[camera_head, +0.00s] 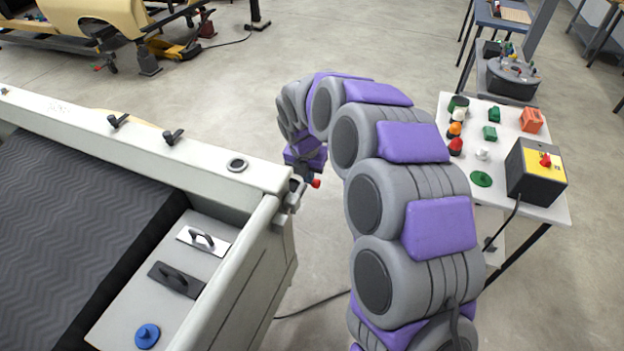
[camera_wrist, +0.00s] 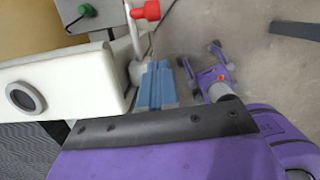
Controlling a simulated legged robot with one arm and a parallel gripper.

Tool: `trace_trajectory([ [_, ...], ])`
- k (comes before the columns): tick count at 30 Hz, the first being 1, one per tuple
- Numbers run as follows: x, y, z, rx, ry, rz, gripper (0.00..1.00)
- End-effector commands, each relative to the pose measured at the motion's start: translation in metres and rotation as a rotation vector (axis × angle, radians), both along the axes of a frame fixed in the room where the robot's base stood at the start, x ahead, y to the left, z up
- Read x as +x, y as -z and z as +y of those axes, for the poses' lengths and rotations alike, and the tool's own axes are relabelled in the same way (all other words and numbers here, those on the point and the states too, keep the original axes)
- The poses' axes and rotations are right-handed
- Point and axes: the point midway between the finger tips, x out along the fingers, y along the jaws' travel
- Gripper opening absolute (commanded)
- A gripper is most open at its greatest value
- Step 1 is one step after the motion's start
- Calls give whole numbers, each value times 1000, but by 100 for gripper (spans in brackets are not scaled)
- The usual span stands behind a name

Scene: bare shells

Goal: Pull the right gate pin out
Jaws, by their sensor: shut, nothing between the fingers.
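The right gate pin (camera_head: 315,183) shows its red end at the near right corner of the pale-walled machine. In the wrist view the red cap (camera_wrist: 145,11) and a thin silver rod beneath it stand beside the wall corner. My gripper (camera_head: 304,170) hangs close to this corner, its tips partly hidden in the head view. In the wrist view my gripper (camera_wrist: 158,68) shows as two bluish-grey strips side by side, shut and empty, below and just right of the pin. I cannot tell whether they touch it.
The pale wall (camera_head: 225,178) with a round port (camera_head: 237,164) borders a dark belt (camera_head: 60,210). Two handled plates and a blue knob (camera_head: 147,336) sit on a panel inside. A white table (camera_head: 515,180) with coloured parts stands right. Floor between is mostly clear.

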Motion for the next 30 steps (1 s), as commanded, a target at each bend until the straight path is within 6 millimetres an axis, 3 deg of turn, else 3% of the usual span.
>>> trace_trajectory([
  [3, -4, -24, 2, 0, -1, -1, 0],
  [9, -7, -44, 1, 3, 1, 1, 0],
  [25, -9, -45, 1, 3, 10, 2, 0],
  [30, -31, -54, -15, 37, 173, 15, 0],
])
